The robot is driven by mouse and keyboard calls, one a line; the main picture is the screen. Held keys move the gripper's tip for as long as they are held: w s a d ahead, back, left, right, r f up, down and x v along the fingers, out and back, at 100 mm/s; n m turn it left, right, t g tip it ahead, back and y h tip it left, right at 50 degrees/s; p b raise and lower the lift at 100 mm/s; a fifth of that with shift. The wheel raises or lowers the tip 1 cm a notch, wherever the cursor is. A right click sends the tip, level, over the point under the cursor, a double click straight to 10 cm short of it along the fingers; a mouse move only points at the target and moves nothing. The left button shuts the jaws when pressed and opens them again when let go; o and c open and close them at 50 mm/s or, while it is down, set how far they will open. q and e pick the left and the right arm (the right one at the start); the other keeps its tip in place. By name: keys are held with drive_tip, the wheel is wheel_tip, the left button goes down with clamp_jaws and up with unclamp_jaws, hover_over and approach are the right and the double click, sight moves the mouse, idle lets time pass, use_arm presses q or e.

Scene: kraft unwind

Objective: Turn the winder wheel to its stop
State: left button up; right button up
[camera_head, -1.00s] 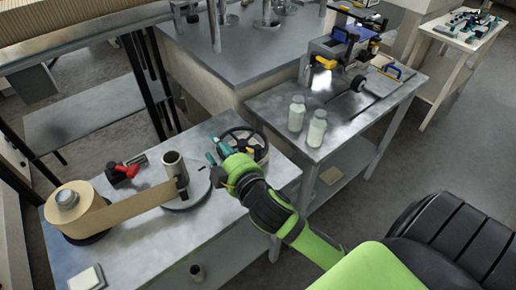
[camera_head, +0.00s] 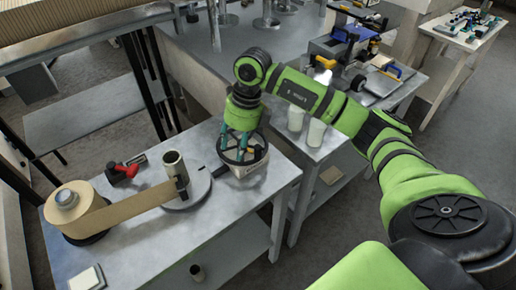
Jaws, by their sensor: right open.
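The winder wheel (camera_head: 230,159) is a dark spoked handwheel at the back right corner of the metal table. My right gripper (camera_head: 241,151) points down over it from above, its teal fingers apart at the wheel. I cannot tell whether the fingers touch the rim or spokes. My left gripper is not in view.
A red and black tool (camera_head: 121,173) lies behind the strip. A small white block (camera_head: 87,279) sits at the front left. Two pale bottles (camera_head: 316,133) stand on the neighbouring table, close to my right arm. The table's front right is clear.

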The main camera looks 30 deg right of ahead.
sight(258, 147)
drive_tip(key=d, duration=0.2)
drive_tip(key=d+r+h, duration=0.1)
drive_tip(key=d, duration=0.1)
drive_tip(key=d+h, duration=0.1)
drive_tip(key=shift+s+d+r+m+g, duration=0.2)
drive_tip(key=shift+s+d+m+g, duration=0.1)
drive_tip(key=shift+d+m, duration=0.1)
drive_tip(key=shift+d+f+h, duration=0.15)
drive_tip(key=shift+d+h, duration=0.1)
drive_tip(key=shift+h, duration=0.05)
wheel_tip(258, 147, down, 6)
drive_tip(key=p, duration=0.2)
drive_tip(key=shift+r+p, duration=0.2)
drive_tip(key=shift+p, duration=0.1)
drive_tip(key=shift+a+f, duration=0.1)
drive_tip(key=shift+f, duration=0.45)
clamp_jaws()
